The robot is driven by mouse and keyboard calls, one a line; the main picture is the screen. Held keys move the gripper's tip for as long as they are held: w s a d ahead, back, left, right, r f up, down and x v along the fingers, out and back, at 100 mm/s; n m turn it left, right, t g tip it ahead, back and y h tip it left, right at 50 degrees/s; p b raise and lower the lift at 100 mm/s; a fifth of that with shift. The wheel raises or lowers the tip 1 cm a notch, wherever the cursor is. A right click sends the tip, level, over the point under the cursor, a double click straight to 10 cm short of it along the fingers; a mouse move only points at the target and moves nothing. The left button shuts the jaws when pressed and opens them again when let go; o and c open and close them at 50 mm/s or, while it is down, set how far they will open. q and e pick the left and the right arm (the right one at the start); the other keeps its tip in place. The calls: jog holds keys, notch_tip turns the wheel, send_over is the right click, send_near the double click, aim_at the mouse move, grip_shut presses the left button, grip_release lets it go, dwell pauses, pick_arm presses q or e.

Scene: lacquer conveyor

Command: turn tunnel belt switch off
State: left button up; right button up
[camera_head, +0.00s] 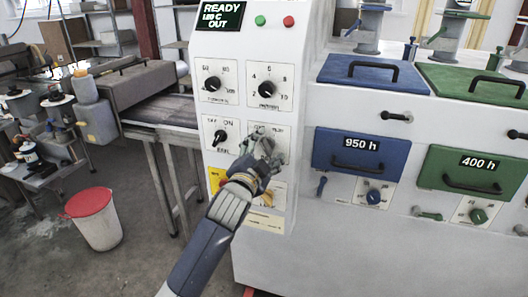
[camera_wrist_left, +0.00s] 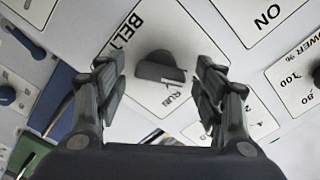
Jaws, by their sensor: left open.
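The tunnel belt switch is a dark rotary knob (camera_wrist_left: 158,68) on a white plate marked BELT and RUN, seen in the left wrist view. A pale mark by the knob lies on the side of the word RUN. My left gripper (camera_wrist_left: 160,90) is open, with one finger on each side of the knob and a little short of it; I see no contact. In the head view my left gripper (camera_head: 264,150) is in front of the white control panel (camera_head: 190,52) and hides the knob and most of its plate. My right gripper is not in view.
A second switch (camera_head: 220,137) marked ON sits just left of the gripper, with two dials (camera_head: 212,84) (camera_head: 267,88) above. A yellow label (camera_head: 216,180) is lower left. Blue (camera_head: 362,155) and green (camera_head: 474,172) drawers are right. A red-lidded bin (camera_head: 97,220) stands on the floor.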

pick_arm(q)
jog(key=v, duration=1.2)
